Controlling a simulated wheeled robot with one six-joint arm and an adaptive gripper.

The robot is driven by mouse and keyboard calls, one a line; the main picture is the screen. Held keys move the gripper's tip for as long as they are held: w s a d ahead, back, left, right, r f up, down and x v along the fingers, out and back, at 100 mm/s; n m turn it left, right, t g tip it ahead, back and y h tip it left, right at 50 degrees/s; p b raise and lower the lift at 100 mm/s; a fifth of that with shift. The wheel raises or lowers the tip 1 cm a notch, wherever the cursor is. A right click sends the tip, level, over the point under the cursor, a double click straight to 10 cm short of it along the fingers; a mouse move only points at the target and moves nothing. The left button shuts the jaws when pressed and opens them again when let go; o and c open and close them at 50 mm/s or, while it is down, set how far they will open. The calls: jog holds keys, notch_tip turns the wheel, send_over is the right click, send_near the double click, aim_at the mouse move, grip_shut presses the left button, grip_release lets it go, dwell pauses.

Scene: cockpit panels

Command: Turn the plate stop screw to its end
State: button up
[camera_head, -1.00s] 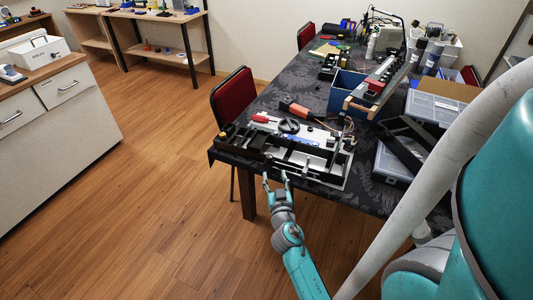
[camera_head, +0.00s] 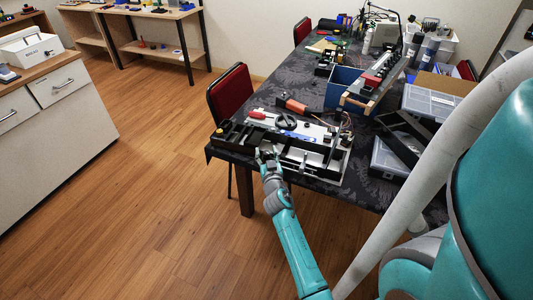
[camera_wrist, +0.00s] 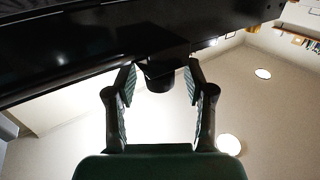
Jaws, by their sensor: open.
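A flat device with a light metal plate (camera_head: 318,131) and black rails (camera_head: 240,137) lies at the near edge of the table. My gripper (camera_head: 268,154) is at its front edge in the head view. In the wrist view my gripper (camera_wrist: 160,72) is open, with one finger on each side of a short black round knob (camera_wrist: 159,82). The knob, which looks like the plate stop screw, sticks out below a dark block of the device. Gaps show between the knob and both fingers. In the head view the gripper hides the knob.
The table (camera_head: 285,93) has a dark patterned cloth. A red-handled tool (camera_head: 257,115), an orange-and-black tool (camera_head: 293,104) and a blue bin (camera_head: 343,88) lie on or behind the device. A red chair (camera_head: 230,91) stands at the left. Floor is free on the left.

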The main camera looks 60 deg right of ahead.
jog(key=shift+d, duration=0.1)
grip_shut()
jog(key=shift+w+m+g+h, duration=0.1)
jog(key=shift+m+g+h, duration=1)
jog(key=shift+g, duration=0.5)
jog(key=m+g+h, duration=0.1)
jog(key=m+g, duration=0.1)
jog(key=shift+g, duration=0.4)
jog(key=m+g, duration=0.2)
jog(key=g, duration=0.1)
jog(key=m+g, duration=0.2)
jog(key=g, duration=0.2)
jog(key=shift+w+m, duration=0.1)
jog(key=shift+m, duration=0.3)
jog(key=m+g, duration=0.2)
jog(key=g, duration=0.1)
jog(key=m+g+y, duration=0.1)
jog(key=m+g, duration=0.1)
jog(key=g, duration=0.1)
jog(key=shift+r+g+y, duration=0.1)
jog(key=shift+g+y, duration=0.2)
jog(key=shift+g, duration=0.1)
jog(key=shift+m+g+y, duration=2)
jog(key=shift+m+g, duration=0.2)
jog(key=shift+g, duration=0.2)
jog(key=shift+s+f+m+g+y, duration=0.2)
jog(key=shift+s+m+g+y, duration=0.1)
jog(key=shift+y, duration=0.1)
